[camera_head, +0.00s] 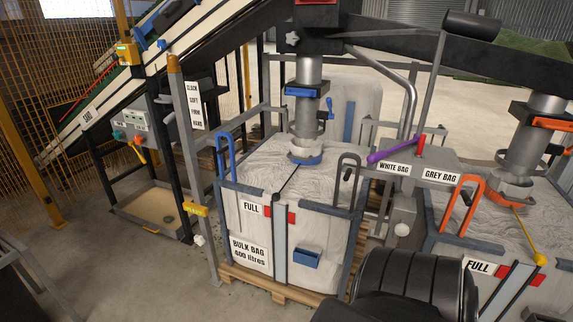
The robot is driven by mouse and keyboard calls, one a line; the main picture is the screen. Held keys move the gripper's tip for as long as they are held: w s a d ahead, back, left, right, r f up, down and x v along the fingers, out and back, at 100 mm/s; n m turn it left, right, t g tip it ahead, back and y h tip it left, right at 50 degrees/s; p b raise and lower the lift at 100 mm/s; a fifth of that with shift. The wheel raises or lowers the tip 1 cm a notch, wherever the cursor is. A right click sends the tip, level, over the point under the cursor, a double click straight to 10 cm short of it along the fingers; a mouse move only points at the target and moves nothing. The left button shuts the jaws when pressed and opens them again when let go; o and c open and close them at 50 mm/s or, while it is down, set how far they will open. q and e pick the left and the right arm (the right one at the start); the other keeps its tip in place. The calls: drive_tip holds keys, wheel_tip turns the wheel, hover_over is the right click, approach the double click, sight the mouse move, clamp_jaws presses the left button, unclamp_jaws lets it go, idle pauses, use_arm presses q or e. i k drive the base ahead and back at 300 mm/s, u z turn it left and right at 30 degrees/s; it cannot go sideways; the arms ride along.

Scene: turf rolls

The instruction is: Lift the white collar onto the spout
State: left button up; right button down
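The white bag's collar (307,151) is a short pale ring with a blue band, at the top of the full white bulk bag (262,170) in the middle of the view. Directly above it hangs a grey metal spout (308,112) with a blue clamp (301,92) and a blue lever. The collar is around or just under the spout's lower end; the exact overlap is hard to tell. Neither of my grippers shows.
A blue-grey frame (340,210) surrounds the bag on a wooden pallet (270,287). A purple lever (392,150) stands by WHITE BAG and GREY BAG signs. A second spout (530,140) is at right. A large black ribbed shape fills the lower right. Floor at lower left is clear.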

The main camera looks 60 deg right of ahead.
sight(306, 152)
drive_tip(key=u, duration=0.1)
drive_tip(key=i, duration=2.45)
drive_tip(key=z, duration=1.6)
drive_tip(key=i, duration=0.95)
drive_tip(key=z, duration=1.1)
